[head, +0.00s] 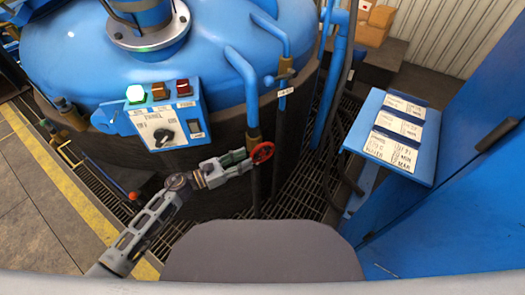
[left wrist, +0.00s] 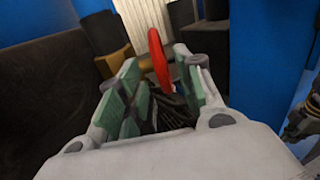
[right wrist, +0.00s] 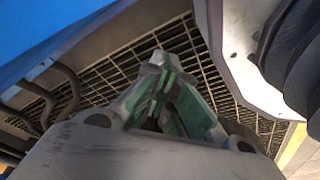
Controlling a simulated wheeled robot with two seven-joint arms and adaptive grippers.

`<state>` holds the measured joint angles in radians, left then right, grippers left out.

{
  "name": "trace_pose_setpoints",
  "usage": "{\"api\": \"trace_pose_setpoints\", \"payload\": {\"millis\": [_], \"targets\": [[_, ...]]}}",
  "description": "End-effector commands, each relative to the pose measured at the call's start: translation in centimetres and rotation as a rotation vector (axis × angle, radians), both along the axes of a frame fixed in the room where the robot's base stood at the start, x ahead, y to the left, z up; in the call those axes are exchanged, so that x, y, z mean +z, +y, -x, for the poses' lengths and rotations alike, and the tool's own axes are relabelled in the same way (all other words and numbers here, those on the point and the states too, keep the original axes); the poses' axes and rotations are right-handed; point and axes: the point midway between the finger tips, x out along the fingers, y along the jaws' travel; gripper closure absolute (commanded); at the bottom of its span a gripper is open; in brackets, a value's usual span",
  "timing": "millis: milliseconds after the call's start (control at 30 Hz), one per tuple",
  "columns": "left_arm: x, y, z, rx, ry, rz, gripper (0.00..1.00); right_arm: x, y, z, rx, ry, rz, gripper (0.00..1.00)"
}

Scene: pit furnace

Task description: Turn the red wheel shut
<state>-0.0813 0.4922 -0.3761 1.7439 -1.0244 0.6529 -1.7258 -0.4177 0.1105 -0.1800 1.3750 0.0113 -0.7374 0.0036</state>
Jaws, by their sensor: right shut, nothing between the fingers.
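The red wheel (head: 262,153) sits on a thin vertical pipe with a brass fitting in front of the blue furnace. My left gripper (head: 243,161) reaches it from the left. In the left wrist view the red wheel (left wrist: 158,58) appears nearly edge-on between the tips of my open left gripper (left wrist: 156,66), with space on both sides. I cannot tell whether a finger touches it. My right gripper (right wrist: 160,62) shows only in its wrist view, shut and empty, its tips together above floor grating.
A control panel (head: 165,118) with three lamps, the left one lit green, is mounted on the blue furnace (head: 85,45). Pipes (head: 330,90) rise behind the wheel. A blue label stand (head: 398,135) and a blue cabinet (head: 470,190) stand at right. Grating (head: 290,195) covers the floor.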

Motion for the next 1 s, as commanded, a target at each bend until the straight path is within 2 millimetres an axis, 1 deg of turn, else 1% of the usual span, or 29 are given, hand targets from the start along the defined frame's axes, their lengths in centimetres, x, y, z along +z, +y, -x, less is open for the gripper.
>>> {"api": "trace_pose_setpoints", "payload": {"millis": [467,600,800,1000], "targets": [[0.1,-4.9,-2.7,-0.001,0.000,0.001,0.64,-0.3,-0.3,-0.6,-0.001,-0.015,0.002,1.00],[0.0,-6.0,-3.4,0.001,0.001,0.000,0.64,-0.4,-0.3,-0.4,-0.001,-0.014,0.003,1.00],[0.0,-7.1,-4.0,0.000,0.001,0.000,0.64,-0.8,-0.6,0.2,-0.001,-0.004,0.006,1.00],[0.0,-7.3,-4.1,0.000,0.001,0.000,0.64,-1.0,-0.8,0.7,-0.001,0.003,0.009,1.00]]}}
